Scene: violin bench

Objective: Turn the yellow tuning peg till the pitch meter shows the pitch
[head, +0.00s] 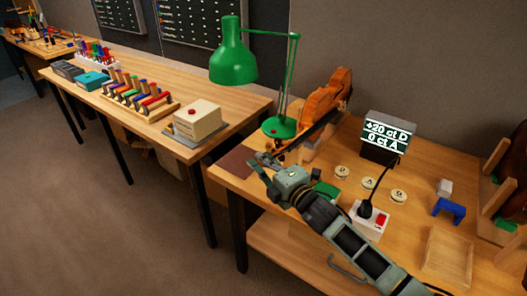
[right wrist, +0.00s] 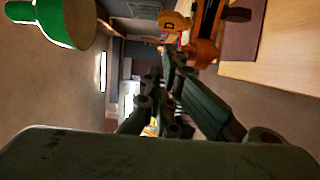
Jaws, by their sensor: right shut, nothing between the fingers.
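The pitch meter (head: 388,137) is a dark box whose screen reads "+20 ct D" above "0 ct A". The orange-brown violin (head: 328,98) stands on the bench behind my right gripper (head: 263,161). In the right wrist view, a yellow-orange peg head marked D (right wrist: 171,23) sits just beyond the fingertips of the right gripper (right wrist: 168,62). The fingers are shut and empty, apart from that peg head. In the head view the gripper is by the violin's lower end, and the pegs are too small to make out. My left gripper is out of view.
A green lamp (head: 233,62) stands over the violin. Several round lettered discs (head: 369,183), a box with a red button (head: 381,220), a blue block (head: 449,208) and a wooden tray (head: 447,257) lie to the right. A second bench (head: 160,80) stands left.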

